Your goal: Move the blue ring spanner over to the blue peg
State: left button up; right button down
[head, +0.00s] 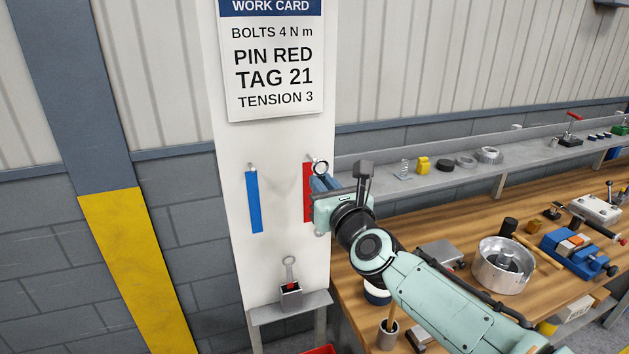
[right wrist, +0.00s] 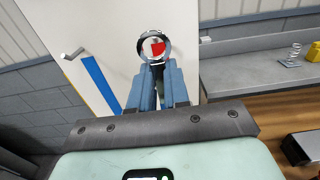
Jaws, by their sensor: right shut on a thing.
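A ring spanner with a bright metal ring (head: 321,167) is in my right gripper (head: 324,182), in front of the red strip (head: 307,190) on the white panel. The fingers are shut on its shank and hide any colour mark. The ring also shows in the right wrist view (right wrist: 153,37), above the closed fingers (right wrist: 158,84), with red visible through it. I cannot tell if it is on the peg there. The blue peg (head: 251,167) is bare above the blue strip (head: 254,202), left of the gripper. It also shows in the right wrist view (right wrist: 73,55). My left gripper is out of view.
Another ring spanner (head: 290,268) stands in a small dark holder (head: 291,296) on a low stand (head: 289,309) below. The wooden bench (head: 459,219) at right carries a metal housing (head: 502,266), a blue vice (head: 573,252) and tools. The panel between the two strips is clear.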

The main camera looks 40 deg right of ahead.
pick_arm(q)
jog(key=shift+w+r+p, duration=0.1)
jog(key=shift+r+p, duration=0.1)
jog(key=shift+p, duration=0.15)
pick_arm(e)
jog(key=r+v, duration=0.1)
jog(key=v, duration=1.1)
jog(key=shift+s, duration=0.2)
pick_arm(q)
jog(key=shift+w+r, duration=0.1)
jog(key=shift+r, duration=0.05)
pick_arm(e)
jog(key=shift+r, duration=0.25)
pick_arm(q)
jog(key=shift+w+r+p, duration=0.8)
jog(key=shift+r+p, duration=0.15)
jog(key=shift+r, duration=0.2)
pick_arm(e)
jog(key=v, duration=0.7)
jog(key=shift+w, duration=0.15)
dwell(0.5)
